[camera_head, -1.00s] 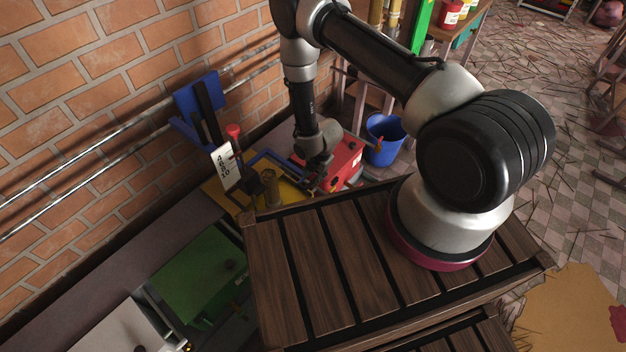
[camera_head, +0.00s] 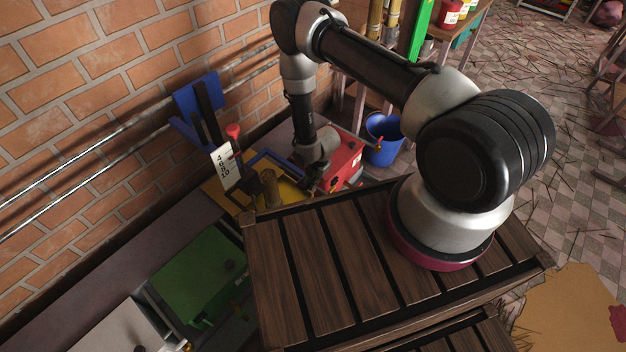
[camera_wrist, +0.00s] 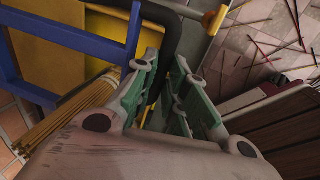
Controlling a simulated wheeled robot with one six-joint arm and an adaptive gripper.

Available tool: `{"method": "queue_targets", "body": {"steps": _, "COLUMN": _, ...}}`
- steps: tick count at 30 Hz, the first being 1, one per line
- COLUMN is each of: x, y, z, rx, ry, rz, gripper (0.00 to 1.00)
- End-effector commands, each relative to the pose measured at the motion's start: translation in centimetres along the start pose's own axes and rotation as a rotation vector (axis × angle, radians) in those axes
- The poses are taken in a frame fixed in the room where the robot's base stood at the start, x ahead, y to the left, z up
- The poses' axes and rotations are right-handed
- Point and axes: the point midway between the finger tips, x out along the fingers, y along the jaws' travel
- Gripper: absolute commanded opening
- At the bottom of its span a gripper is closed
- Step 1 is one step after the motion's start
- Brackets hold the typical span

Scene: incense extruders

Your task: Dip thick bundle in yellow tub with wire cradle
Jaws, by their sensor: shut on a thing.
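The yellow tub (camera_head: 287,191) stands at the wall side beyond the slatted wooden top, partly hidden by my arm. It also shows in the wrist view (camera_wrist: 106,38), with a blue frame (camera_wrist: 72,58) across it. A thick bundle of tan sticks (camera_wrist: 72,118) lies to the left of my fingers in the wrist view, outside the jaws. My gripper (camera_head: 318,186) is low beside the tub. In the wrist view its green-padded fingers (camera_wrist: 163,112) are closed around a dark bar, apparently the wire cradle's handle; the grip itself is mostly hidden.
A red box (camera_head: 347,160) and a blue bucket (camera_head: 384,138) stand just right of my gripper. A number card (camera_head: 225,166) and a blue bracket (camera_head: 198,98) are at the left. A green box (camera_head: 197,272) stands nearer. The slatted top (camera_head: 330,260) is bare in front.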

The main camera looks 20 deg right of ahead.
Motion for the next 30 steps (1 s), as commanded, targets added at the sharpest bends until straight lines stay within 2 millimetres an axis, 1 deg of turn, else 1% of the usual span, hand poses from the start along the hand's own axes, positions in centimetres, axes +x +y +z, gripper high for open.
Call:
{"method": "queue_targets", "body": {"steps": 2, "x": -0.4, "y": 0.1, "z": 0.0, "rx": 0.000, "ry": 0.000, "rz": 0.000, "gripper": 0.00}}
{"method": "queue_targets", "body": {"steps": 5, "x": -1.6, "y": 0.5, "z": 0.1, "rx": 0.000, "ry": -0.001, "rz": 0.002, "gripper": 0.00}}
{"method": "queue_targets", "body": {"steps": 24, "x": -12.7, "y": 2.8, "z": 0.1, "rx": -0.001, "ry": -0.001, "rz": 0.005, "gripper": 0.00}}
{"method": "queue_targets", "body": {"steps": 27, "x": -13.8, "y": 3.0, "z": 0.1, "rx": 0.000, "ry": -0.001, "rz": 0.005, "gripper": 0.00}}
{"method": "queue_targets", "body": {"steps": 30, "x": -14.5, "y": 3.0, "z": 0.0, "rx": 0.000, "ry": -0.001, "rz": 0.003, "gripper": 0.00}}
